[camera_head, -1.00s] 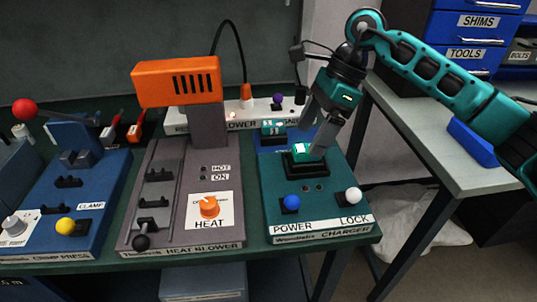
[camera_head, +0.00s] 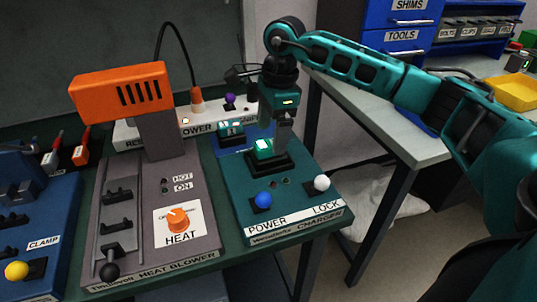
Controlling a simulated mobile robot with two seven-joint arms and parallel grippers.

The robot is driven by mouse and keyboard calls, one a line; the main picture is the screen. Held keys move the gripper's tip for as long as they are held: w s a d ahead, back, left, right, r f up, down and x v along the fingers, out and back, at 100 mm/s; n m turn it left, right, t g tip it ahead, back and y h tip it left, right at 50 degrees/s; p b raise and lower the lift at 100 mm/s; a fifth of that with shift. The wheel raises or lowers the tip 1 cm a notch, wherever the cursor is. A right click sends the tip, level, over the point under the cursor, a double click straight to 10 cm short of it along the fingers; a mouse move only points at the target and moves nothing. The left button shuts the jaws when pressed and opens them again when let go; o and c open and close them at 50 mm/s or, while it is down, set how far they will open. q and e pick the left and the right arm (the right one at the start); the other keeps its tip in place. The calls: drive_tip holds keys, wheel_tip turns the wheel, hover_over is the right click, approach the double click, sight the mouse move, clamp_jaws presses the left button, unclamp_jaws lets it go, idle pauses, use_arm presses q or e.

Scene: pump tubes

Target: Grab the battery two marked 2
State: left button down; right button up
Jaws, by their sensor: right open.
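A teal battery (camera_head: 263,147) with a white label stands in the black socket of the teal charger (camera_head: 308,199); its mark is too small to read. Another teal battery (camera_head: 231,131) with small white labels sits behind it on the blue holder (camera_head: 238,146). My right gripper (camera_head: 281,148) points down just right of the charger's battery, with its fingers close to it. It is open, and its fingers overlap in this view; I cannot tell if they touch the battery. My left gripper is not in view.
The heat blower (camera_head: 155,215) with an orange head stands left of the charger, and the blue clamp press (camera_head: 45,240) is at the far left. A blue knob (camera_head: 263,200) and white knob (camera_head: 322,183) rise at the charger's front. A grey table (camera_head: 375,125) stands right.

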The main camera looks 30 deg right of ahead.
sight(269, 143)
drive_tip(key=f, duration=0.4)
drive_tip(key=shift+w+a+f, duration=0.15)
drive_tip(key=shift+w+f, duration=0.2)
drive_tip(key=shift+f, duration=0.05)
drive_tip(key=c, duration=1.3)
drive_tip(key=shift+r, duration=0.1)
drive_tip(key=shift+c, duration=1.1)
drive_tip(key=shift+r, duration=0.1)
